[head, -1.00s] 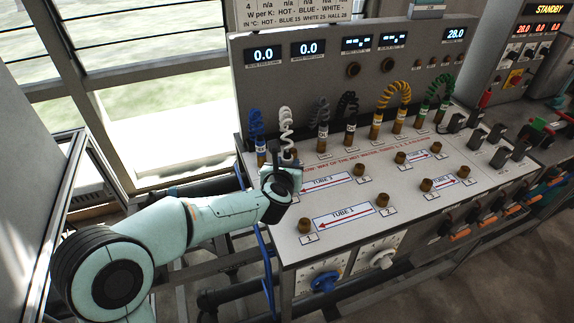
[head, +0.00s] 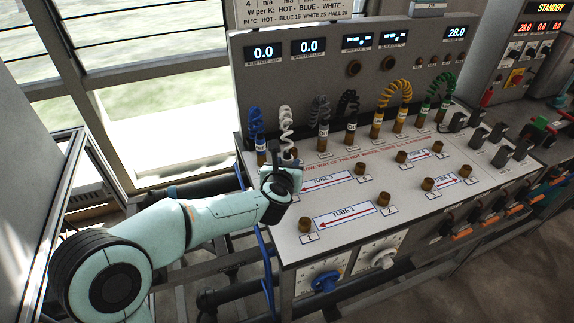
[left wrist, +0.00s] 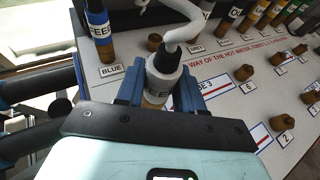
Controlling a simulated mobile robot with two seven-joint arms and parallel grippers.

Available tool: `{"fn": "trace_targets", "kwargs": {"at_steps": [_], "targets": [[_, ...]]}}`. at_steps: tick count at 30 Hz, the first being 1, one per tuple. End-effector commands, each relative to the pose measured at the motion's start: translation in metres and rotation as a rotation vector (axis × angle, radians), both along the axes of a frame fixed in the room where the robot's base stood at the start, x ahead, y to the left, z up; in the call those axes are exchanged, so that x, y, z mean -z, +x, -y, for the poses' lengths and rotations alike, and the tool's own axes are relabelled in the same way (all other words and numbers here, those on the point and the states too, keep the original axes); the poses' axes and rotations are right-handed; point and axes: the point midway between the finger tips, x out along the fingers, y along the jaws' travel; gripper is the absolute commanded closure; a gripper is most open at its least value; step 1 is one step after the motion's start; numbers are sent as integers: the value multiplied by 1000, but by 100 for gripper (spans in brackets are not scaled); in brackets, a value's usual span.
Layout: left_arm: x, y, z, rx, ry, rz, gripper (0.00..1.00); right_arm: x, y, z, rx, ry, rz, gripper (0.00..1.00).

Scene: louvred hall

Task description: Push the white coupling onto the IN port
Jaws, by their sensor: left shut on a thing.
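The white coupling (left wrist: 164,68) has a white collar with dark lettering, partly cut off, and a white coiled hose (head: 287,122) rising from its top. My left gripper (head: 284,166) is shut around it. In the left wrist view the blue fingers (left wrist: 160,88) stand on both sides of the coupling, with some brass showing below the collar. It looks nearly upright. The gripper hides its lower end, so I cannot tell whether it sits on a port. Brass ports with numbered labels, such as port 1 (head: 305,225), stand on the panel. I cannot read an IN label. My right gripper is out of view.
The blue coupling (left wrist: 98,25) stands close on the left. Grey (head: 322,130) and black (head: 350,125) coiled hoses, then yellow and green ones, stand to the right along the back.

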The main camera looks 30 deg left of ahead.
Motion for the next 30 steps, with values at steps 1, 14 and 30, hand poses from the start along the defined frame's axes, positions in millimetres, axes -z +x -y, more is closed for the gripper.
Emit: {"fn": "trace_targets", "kwargs": {"at_steps": [1, 14, 30], "targets": [[2, 0, 0, 0, 0, 1, 100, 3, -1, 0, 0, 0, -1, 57], [15, 0, 0, 0, 0, 1, 100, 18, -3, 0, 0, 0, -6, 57], [31, 0, 0, 0, 0, 0, 100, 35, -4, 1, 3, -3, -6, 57]]}}
